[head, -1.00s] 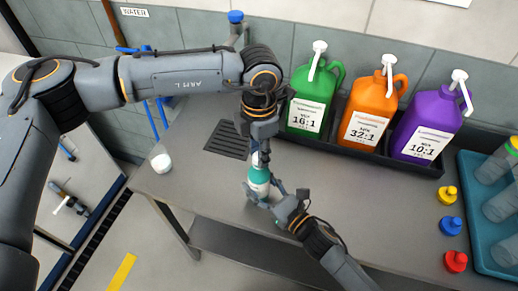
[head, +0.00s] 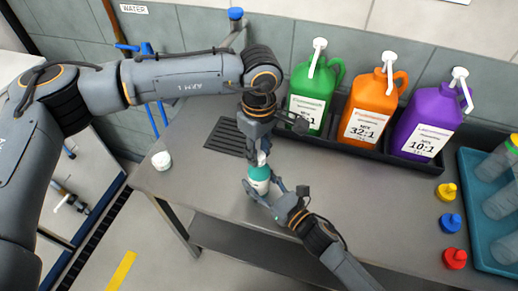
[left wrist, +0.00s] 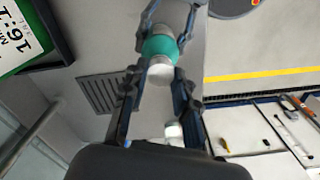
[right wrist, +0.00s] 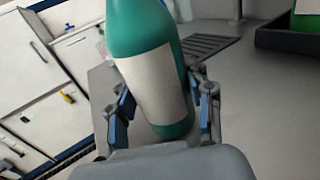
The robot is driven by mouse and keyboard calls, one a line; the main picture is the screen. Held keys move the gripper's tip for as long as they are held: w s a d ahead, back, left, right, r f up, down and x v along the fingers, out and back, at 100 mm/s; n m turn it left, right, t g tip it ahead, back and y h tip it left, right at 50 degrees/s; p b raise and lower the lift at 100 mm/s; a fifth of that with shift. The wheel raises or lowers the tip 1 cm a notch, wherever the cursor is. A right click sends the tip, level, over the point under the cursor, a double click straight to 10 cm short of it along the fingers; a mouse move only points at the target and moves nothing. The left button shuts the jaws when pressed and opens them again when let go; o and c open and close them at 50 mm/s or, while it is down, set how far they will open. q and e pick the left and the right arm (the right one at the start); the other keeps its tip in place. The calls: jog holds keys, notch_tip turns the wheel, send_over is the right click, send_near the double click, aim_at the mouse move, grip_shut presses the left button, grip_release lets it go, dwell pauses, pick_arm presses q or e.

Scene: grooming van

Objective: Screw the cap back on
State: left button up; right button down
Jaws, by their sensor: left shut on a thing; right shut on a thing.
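My left gripper (head: 262,152) points down from above, over the bottle's top. It is shut on the white cap (left wrist: 160,73), which is at the bottle's mouth in the left wrist view. I cannot tell how far the cap is threaded, as the fingers partly hide it.
Green (head: 313,90), orange (head: 372,103) and purple (head: 427,122) pump jugs stand in a dark tray behind. A white tub (head: 161,161) sits near the left bench edge. Yellow, blue and red caps lie at right beside a teal tray (head: 480,250). The front bench is clear.

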pick_arm(q)
jog(key=m, duration=1.5)
jog(key=shift+m, duration=0.4)
jog(key=m, duration=0.6)
jog(key=o, duration=0.7)
jog(key=shift+r, duration=2.2)
